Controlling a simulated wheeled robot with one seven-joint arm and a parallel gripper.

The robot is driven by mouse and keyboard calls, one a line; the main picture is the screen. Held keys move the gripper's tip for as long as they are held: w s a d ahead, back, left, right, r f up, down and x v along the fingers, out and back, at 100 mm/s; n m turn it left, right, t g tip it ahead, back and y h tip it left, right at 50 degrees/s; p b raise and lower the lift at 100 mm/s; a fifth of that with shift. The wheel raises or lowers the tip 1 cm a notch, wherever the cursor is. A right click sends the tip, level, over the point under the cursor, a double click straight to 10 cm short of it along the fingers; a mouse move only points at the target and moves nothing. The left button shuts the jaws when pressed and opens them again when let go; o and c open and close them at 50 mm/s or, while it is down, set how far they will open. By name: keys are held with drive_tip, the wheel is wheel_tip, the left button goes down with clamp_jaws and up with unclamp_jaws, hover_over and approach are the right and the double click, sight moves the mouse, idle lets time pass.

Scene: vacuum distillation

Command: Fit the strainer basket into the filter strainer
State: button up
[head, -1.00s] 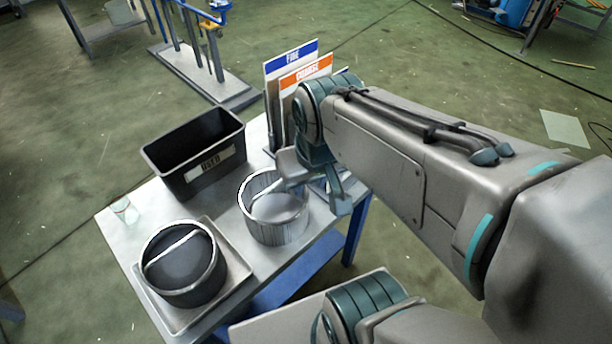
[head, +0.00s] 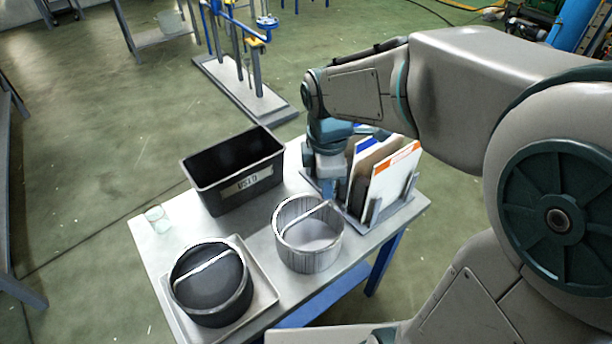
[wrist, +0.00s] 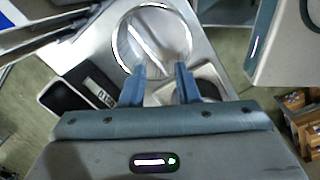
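A pale metal strainer basket (head: 308,255) with a bar handle across its open top stands upright on the table, right of centre. A darker, similar basket (head: 212,296) sits in a shallow tray (head: 262,298) at the table's near left. My gripper (wrist: 158,72) is open and empty; its two blue fingers point toward the pale basket (wrist: 122,38) in the wrist view. In the head view my gripper is behind the pale basket, beside the card holder, and its fingertips are hard to make out. I cannot identify the filter strainer's housing in these views.
A black bin labelled USED (head: 218,194) stands at the table's back. A clear glass beaker (head: 158,220) is at the left edge. Upright cards (head: 396,172) stand in a holder at the right. A pipe stand (head: 245,92) is on the floor beyond.

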drive_tip(key=w+a+f+n, duration=0.2)
drive_tip(key=a+n, duration=0.1)
drive_tip(key=n, duration=0.3)
hover_over(309, 213)
drive_tip(key=shift+g, duration=0.4)
drive_tip(key=f, duration=0.5)
drive_tip(key=a+f, duration=0.1)
drive_tip(key=f, duration=0.2)
drive_tip(key=shift+s+f, duration=0.2)
drive_tip(key=shift+s, duration=0.15)
drive_tip(key=f, duration=0.2)
drive_tip(key=d+f+p, duration=0.1)
drive_tip(key=f, duration=0.1)
drive_tip(key=shift+w, duration=0.3)
drive_tip(key=shift+f, duration=0.65)
drive_tip(key=shift+f, duration=0.15)
clamp_jaws()
